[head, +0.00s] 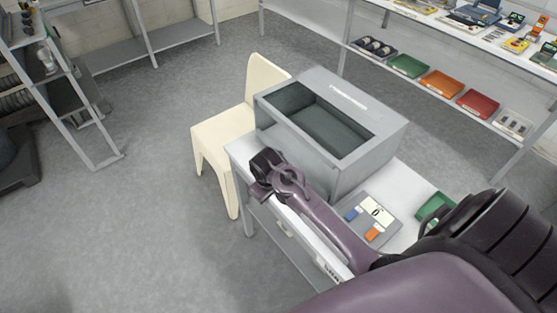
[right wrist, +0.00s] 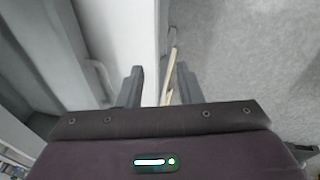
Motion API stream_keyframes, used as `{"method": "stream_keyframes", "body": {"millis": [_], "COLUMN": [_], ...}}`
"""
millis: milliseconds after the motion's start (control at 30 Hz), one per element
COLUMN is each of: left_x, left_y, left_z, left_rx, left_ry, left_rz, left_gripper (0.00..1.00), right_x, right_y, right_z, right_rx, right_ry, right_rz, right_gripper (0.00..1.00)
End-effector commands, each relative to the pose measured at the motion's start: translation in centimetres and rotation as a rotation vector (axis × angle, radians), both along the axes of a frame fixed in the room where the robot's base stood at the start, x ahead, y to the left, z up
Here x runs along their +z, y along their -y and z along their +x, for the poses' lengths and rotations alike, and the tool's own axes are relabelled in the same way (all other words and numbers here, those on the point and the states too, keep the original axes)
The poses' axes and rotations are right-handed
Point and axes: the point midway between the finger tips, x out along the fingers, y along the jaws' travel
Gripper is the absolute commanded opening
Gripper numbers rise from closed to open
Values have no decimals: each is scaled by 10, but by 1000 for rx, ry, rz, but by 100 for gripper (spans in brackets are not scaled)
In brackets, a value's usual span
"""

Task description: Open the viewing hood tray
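The viewing hood (head: 345,115) is a grey box with a dark rectangular opening on top, standing on a white table (head: 405,168). I cannot make out a separate tray in the head view. In the right wrist view, a grey face with a pale upright handle (right wrist: 103,80) shows at left, beside the left finger and not between the fingers. My right gripper (head: 265,165) is at the table's edge by the hood's near left side; in its wrist view its fingers (right wrist: 160,72) are apart with nothing gripped. My right forearm hides part of the hood's lower front. My left gripper is not in view.
A cream chair (head: 218,135) stands close behind the table's left end. Shelves (head: 450,92) with coloured trays stand behind.

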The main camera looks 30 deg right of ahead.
Motion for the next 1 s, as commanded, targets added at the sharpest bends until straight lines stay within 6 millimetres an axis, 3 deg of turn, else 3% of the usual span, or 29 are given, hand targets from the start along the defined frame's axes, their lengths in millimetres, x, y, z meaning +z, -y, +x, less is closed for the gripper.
{"method": "stream_keyframes", "body": {"millis": [33,200,400,667,1000], "left_x": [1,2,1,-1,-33], "left_y": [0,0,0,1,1], "left_z": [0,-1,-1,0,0], "left_rx": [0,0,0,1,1], "left_ry": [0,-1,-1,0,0], "left_rz": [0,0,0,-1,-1], "left_gripper": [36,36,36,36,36], "right_x": [1,-1,6,9,-21], "right_y": [12,52,87,99,103], "right_z": [19,77,118,131,131], "right_rx": [-11,-52,-95,-111,-112], "right_ry": [-8,-62,-115,-141,-141], "right_rz": [-12,-36,-29,-18,-18], "right_gripper": [33,33,33,33,33]}}
